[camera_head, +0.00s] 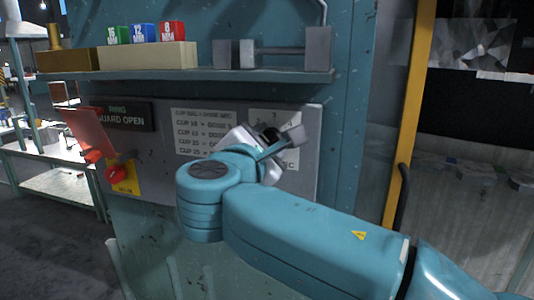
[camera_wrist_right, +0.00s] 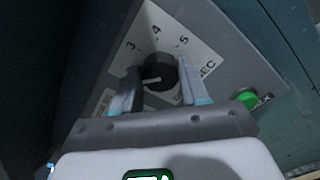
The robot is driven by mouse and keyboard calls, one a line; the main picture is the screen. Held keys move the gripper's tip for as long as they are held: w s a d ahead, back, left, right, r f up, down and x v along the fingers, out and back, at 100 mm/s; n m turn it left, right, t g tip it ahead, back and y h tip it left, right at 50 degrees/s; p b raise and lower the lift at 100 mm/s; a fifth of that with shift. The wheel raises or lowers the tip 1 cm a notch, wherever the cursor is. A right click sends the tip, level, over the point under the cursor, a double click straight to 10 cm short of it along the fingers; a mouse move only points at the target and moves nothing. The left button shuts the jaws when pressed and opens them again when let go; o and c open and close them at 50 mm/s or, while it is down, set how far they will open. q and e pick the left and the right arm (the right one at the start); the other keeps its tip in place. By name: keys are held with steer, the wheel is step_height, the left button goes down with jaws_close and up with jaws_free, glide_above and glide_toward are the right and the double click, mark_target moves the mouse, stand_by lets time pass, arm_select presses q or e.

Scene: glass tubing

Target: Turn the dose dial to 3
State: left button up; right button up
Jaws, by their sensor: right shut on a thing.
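The dose dial (camera_wrist_right: 160,70) is a round black knob with a white pointer line, in the right wrist view. My right gripper (camera_wrist_right: 158,84) is shut on the dial, one finger on each side. In the head view the right gripper (camera_head: 276,146) is at the panel and largely covers the dial. My left gripper is in neither view.
The grey panel (camera_head: 228,113) bears a printed cup chart (camera_head: 190,125), a guard sign (camera_head: 122,115), and a red lifted cover (camera_head: 82,135) over a red knob (camera_head: 115,174). A green button (camera_wrist_right: 248,98) is right of the dial. A shelf (camera_head: 200,76) with small blocks overhangs the panel.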

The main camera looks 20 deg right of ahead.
steer(key=m+b, duration=0.3)
steer(key=m, duration=0.2)
steer(key=shift+f, duration=0.2)
steer(key=shift+r+m+b, duration=0.1)
steer(key=shift+m+b, duration=0.9)
steer(key=shift+m, duration=0.8)
steer(key=o, duration=1.1)
steer(key=shift+c, duration=0.2)
steer(key=shift+r, duration=0.1)
steer(key=b+v, duration=0.2)
steer(key=v, duration=1.4)
steer(key=shift+s, duration=0.3)
